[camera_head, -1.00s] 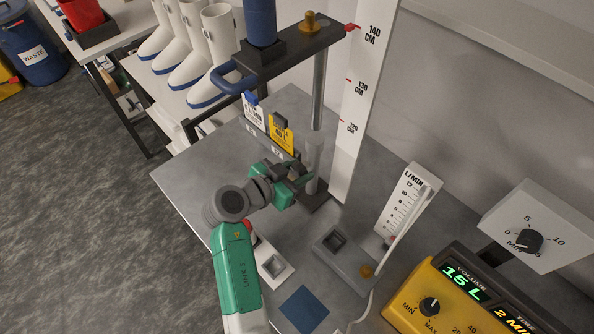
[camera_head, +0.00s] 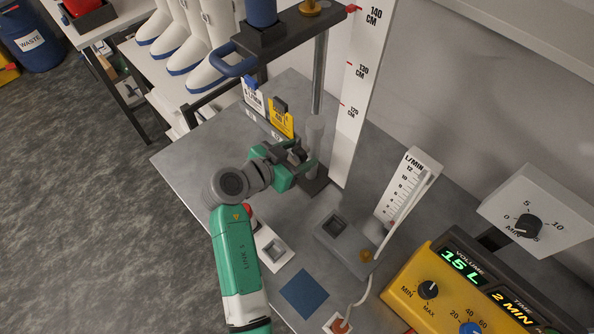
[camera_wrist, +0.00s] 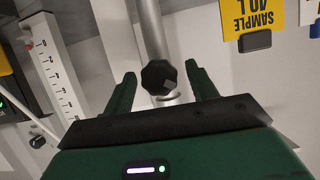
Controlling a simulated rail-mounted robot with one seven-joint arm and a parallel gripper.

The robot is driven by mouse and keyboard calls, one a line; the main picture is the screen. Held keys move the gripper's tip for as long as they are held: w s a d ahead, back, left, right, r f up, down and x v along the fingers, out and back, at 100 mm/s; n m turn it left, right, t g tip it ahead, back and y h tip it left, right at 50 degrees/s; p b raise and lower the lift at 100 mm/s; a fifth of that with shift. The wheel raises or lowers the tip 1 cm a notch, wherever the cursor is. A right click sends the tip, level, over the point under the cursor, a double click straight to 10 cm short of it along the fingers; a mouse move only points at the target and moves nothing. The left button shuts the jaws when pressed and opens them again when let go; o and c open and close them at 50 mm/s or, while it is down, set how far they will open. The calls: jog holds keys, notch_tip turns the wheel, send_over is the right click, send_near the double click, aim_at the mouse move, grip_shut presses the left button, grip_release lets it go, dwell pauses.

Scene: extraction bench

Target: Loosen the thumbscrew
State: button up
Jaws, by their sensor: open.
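A black faceted knob (camera_wrist: 159,77), which looks like the thumbscrew, sits on the metal pole (camera_wrist: 152,30) in the wrist view. My gripper (camera_wrist: 160,73) is open, with one green finger on each side of the knob and a visible gap to each. I cannot tell how deep the knob lies between the fingers. In the head view my gripper (camera_head: 306,163) is at the lower part of the pole (camera_head: 320,75), above the bench, and mostly hides the knob.
A dark carriage (camera_head: 290,42) with a blue handle (camera_head: 233,62) is higher on the pole. The white centimetre scale (camera_head: 357,100) stands right of it. Yellow sample card (camera_head: 281,122) hangs behind my gripper. A flowmeter (camera_head: 405,195) and yellow pump (camera_head: 415,297) stand to the right.

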aim_at(312, 145)
jog(key=r, duration=0.1)
jog(key=s+r, duration=0.1)
jog(key=r, duration=0.1)
jog(key=shift+s, duration=0.25)
jog(key=s+r, duration=0.1)
jog(key=s, duration=1.3)
jog(key=shift+s+p, duration=0.3)
jog(key=shift+p, duration=0.1)
jog(key=shift+r, duration=0.1)
